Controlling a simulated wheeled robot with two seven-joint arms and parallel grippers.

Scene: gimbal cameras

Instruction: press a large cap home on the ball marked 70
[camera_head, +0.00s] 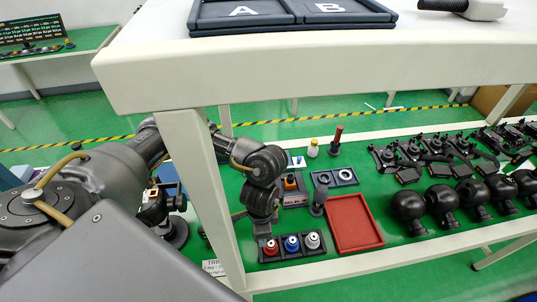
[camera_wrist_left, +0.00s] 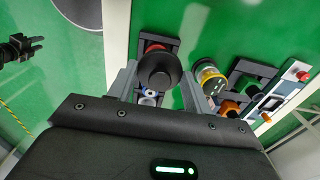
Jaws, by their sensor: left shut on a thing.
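My left gripper (camera_wrist_left: 160,88) points down, its fingers shut about a dark round knob-like thing (camera_wrist_left: 159,70). In the head view the gripper (camera_head: 266,228) is low over the left end of a dark rack (camera_head: 317,254). The rack holds a red-topped piece (camera_head: 271,247), a blue one (camera_head: 292,243) and a white one (camera_head: 312,240). In the wrist view red (camera_wrist_left: 155,46) shows just beyond the dark thing; whether they touch cannot be told. I cannot read a 70 anywhere or identify the large cap. My right gripper is not identifiable.
A pale frame with a post (camera_head: 205,190) stands close to my left arm. A red tray (camera_head: 353,222) lies right of the gripper. Black ball-shaped units (camera_head: 443,203) stand farther right. A dark plate with two rings (camera_head: 334,178) lies behind.

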